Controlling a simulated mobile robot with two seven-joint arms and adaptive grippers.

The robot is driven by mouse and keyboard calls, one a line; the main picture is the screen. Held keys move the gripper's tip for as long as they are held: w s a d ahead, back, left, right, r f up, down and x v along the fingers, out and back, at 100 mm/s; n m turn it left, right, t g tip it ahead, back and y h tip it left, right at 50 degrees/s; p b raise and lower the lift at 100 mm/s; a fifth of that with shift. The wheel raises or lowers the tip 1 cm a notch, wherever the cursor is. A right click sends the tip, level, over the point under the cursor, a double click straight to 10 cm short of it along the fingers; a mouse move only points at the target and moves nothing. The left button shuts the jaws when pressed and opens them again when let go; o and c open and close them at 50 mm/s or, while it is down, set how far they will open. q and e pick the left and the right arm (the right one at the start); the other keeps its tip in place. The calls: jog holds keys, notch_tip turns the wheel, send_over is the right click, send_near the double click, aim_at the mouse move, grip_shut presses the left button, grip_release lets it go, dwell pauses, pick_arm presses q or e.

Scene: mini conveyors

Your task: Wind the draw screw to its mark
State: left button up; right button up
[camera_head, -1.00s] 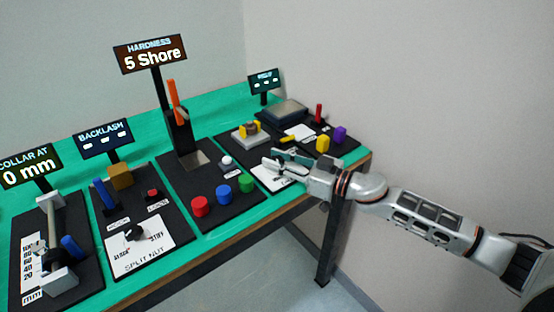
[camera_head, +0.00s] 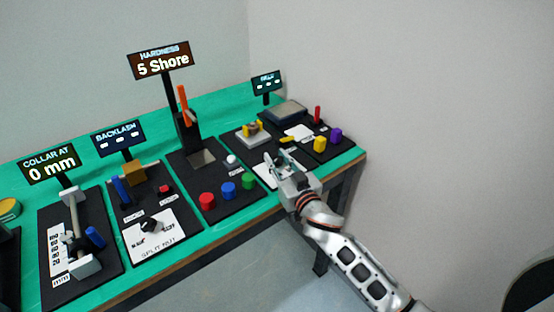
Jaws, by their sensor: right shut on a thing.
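My right gripper (camera_head: 279,160) is over the white plate (camera_head: 267,177) at the front of the board to the right of the coloured buttons. It is shut on a small part there, which I take to be the draw screw's knob. The fingers and palm hide that part and any mark on the plate. The gripper points up and left, with my forearm coming in from the lower right. My left gripper is not in view.
A yellow-and-brown fixture on a white block (camera_head: 252,133) stands just behind the gripper. Red (camera_head: 207,200), blue (camera_head: 229,190) and green (camera_head: 248,181) buttons sit to its left. Yellow (camera_head: 319,144) and purple (camera_head: 335,135) pieces stand to its right. The "0 mm" sign (camera_head: 50,165) is far left.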

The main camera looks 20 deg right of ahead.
aim_at(279, 163)
jog(key=shift+f+m+h+b, duration=0.2)
jog(key=shift+m+h+b, duration=0.65)
jog(key=shift+h, duration=0.75)
jog(key=shift+r+m+h, duration=0.25)
jog(key=shift+m+h, duration=0.05)
jog(key=shift+m, duration=0.05)
jog(key=o, duration=1.1)
jog(key=shift+d, duration=0.1)
jog(key=shift+o, duration=0.2)
jog(key=shift+s+f, duration=0.1)
jog(key=shift+s, duration=0.1)
jog(key=shift+s+a, duration=0.15)
jog(key=shift+s, duration=1.65)
jog(key=shift+s+a, duration=0.15)
jog(key=shift+s, duration=1.6)
